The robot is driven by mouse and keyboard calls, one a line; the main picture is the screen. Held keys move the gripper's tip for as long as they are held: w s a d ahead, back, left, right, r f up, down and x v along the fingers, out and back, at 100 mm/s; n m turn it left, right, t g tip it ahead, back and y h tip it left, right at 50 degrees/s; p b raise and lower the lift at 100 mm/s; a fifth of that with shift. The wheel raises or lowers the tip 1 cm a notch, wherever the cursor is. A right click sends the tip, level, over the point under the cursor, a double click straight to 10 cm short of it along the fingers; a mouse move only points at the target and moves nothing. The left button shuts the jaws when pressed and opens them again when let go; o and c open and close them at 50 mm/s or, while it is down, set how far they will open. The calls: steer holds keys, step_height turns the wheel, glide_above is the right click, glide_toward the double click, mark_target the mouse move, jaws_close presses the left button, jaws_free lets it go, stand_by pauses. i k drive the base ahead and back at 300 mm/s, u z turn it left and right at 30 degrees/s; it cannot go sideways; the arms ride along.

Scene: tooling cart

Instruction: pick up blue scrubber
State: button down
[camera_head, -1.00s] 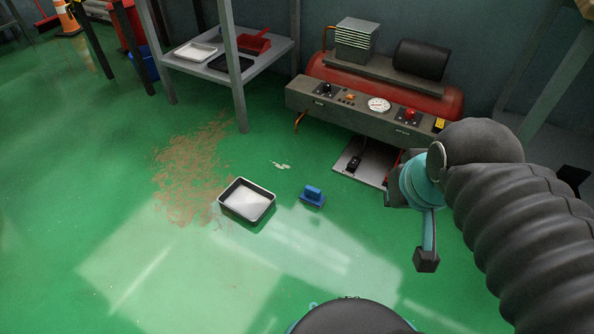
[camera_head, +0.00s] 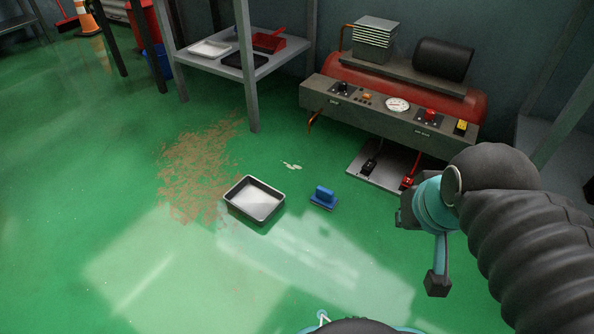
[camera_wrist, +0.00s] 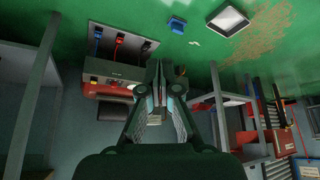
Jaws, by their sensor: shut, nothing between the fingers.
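The blue scrubber (camera_head: 323,197) lies on the green floor in the head view, just right of a dark tray. It has a flat base with a raised handle on top. In the wrist view the blue scrubber (camera_wrist: 177,25) shows near the top, beyond my fingertips and apart from them. My gripper (camera_wrist: 160,68) is shut and empty in the wrist view, its fingers together. In the head view my arm hangs at the right, well away from the scrubber; the fingers are not clearly seen there.
The metal tray (camera_head: 254,201) with pale contents stands left of the scrubber. A brown dirt patch (camera_head: 200,170) spreads further left. A grey shelf (camera_head: 225,60) stands at the back. The floor in front is clear.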

mark_target(323, 198)
steer(key=u, duration=0.55)
steer(key=k, duration=0.6)
steer(key=u, duration=0.4)
steer(key=i, duration=0.7)
steer(key=z, duration=1.2)
steer(key=i, duration=0.55)
steer(key=z, duration=0.6)
